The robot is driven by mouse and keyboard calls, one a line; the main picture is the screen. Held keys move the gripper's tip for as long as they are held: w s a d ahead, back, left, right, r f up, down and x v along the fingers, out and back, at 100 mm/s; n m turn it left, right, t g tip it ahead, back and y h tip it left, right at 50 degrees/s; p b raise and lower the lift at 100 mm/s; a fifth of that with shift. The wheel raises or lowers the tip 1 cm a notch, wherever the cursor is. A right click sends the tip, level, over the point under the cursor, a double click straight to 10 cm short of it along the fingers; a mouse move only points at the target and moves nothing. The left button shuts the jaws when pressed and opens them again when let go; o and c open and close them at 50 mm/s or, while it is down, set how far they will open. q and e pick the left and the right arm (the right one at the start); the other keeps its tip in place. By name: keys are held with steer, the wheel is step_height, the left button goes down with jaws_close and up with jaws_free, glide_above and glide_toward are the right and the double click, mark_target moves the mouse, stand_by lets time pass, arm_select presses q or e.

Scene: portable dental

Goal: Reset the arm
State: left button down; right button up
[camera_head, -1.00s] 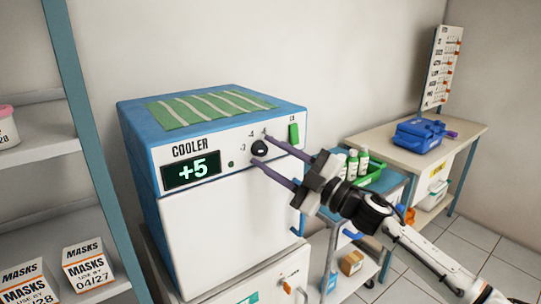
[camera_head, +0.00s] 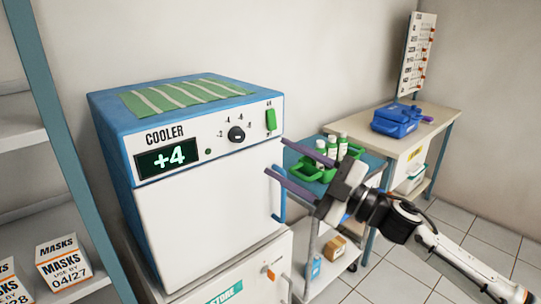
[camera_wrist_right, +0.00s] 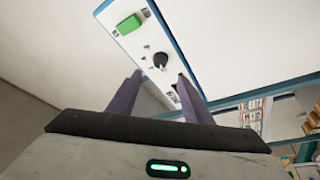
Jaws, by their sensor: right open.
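My right gripper (camera_head: 290,169) is open and empty, its two purple fingers apart. In the head view it is to the right of the cooler (camera_head: 205,205), clear of the control panel. The right wrist view shows the fingers (camera_wrist_right: 155,98) with the panel and black knob (camera_wrist_right: 160,61) beyond them, apart from them. The left gripper is not in view.
A cart with a green tray (camera_head: 305,172) and several bottles stands right of the cooler, behind my right gripper. A blue case (camera_head: 398,120) lies on a bench at the back right. A shelf with mask boxes (camera_head: 62,262) is at the left.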

steer(key=shift+s+d, duration=0.15)
steer(key=shift+d, duration=0.05)
steer(key=shift+f, duration=0.15)
steer(key=s+d+f+m+t+h, duration=0.1)
steer(key=s+f+m+h, duration=0.3)
steer(key=f, duration=0.5)
steer(key=s+d+f+m+t+h, duration=0.1)
steer(key=s+f+m+h, duration=0.3)
steer(key=f, duration=0.5)
steer(key=s+d+f+m+t+h, duration=0.1)
steer(key=s+f+m+h, duration=0.1)
steer(key=f+m, duration=0.55)
steer(key=s+d+f+m+g+h, duration=0.2)
steer(key=s+f+g, duration=0.1)
steer(key=s+f, duration=0.6)
steer(key=s+d+f+m+g+h, duration=0.2)
steer(key=s+d+f+g, duration=0.1)
steer(key=s+f, duration=0.7)
steer(key=s, duration=0.3)
steer(key=shift+s+d+f+g, duration=0.2)
steer(key=shift+s+f+g, duration=0.1)
steer(key=shift+g, duration=0.1)
